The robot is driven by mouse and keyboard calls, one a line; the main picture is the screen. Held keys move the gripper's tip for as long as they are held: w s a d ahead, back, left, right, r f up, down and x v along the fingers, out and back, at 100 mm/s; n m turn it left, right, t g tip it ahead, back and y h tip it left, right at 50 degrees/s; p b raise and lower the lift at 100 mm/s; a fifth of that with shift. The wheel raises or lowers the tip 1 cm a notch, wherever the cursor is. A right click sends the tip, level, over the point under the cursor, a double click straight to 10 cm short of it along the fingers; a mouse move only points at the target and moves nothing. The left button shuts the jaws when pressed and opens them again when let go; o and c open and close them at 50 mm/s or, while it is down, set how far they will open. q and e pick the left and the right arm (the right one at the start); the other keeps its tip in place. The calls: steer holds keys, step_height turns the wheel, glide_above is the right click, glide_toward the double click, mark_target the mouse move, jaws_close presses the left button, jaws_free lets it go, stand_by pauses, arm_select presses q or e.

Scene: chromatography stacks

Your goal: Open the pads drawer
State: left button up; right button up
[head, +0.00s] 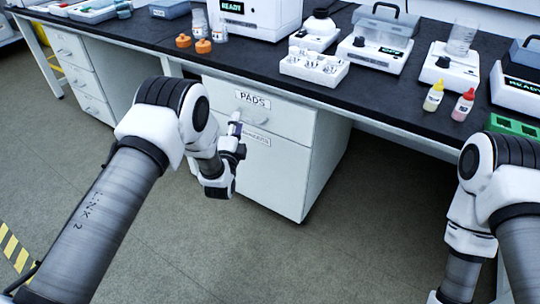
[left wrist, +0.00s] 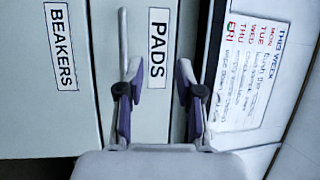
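The pads drawer (head: 290,122) is the upper, white drawer of the cabinet under the bench and looks shut. Its PADS label (left wrist: 158,48) and grey bar handle (left wrist: 123,42) show in the left wrist view, where the scene is turned sideways. My left gripper (head: 237,122) is in front of the drawer. In the left wrist view its fingers (left wrist: 160,78) are open and apart, with nothing between them. One fingertip overlaps the lower end of the handle in the picture; I cannot tell whether it touches. My right gripper is out of view.
The BEAKERS drawer (left wrist: 35,110) is directly below the pads drawer. The black bench top (head: 400,85) overhangs the cabinet and carries instruments, a white vial rack (head: 314,68) and small bottles. Another drawer cabinet (head: 78,72) stands left. The floor in front is clear.

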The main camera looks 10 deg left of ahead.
mark_target(247, 119)
arm_select(q)
step_height(247, 119, down, 6)
steer(key=d+b, duration=0.1)
steer(key=b, duration=0.3)
steer(key=w, duration=0.2)
steer(key=w+r+b, duration=0.1)
steer(key=w, duration=0.2)
steer(key=w+r+b, duration=0.1)
steer(key=w, duration=0.2)
steer(key=shift+w, duration=0.3)
jaws_close()
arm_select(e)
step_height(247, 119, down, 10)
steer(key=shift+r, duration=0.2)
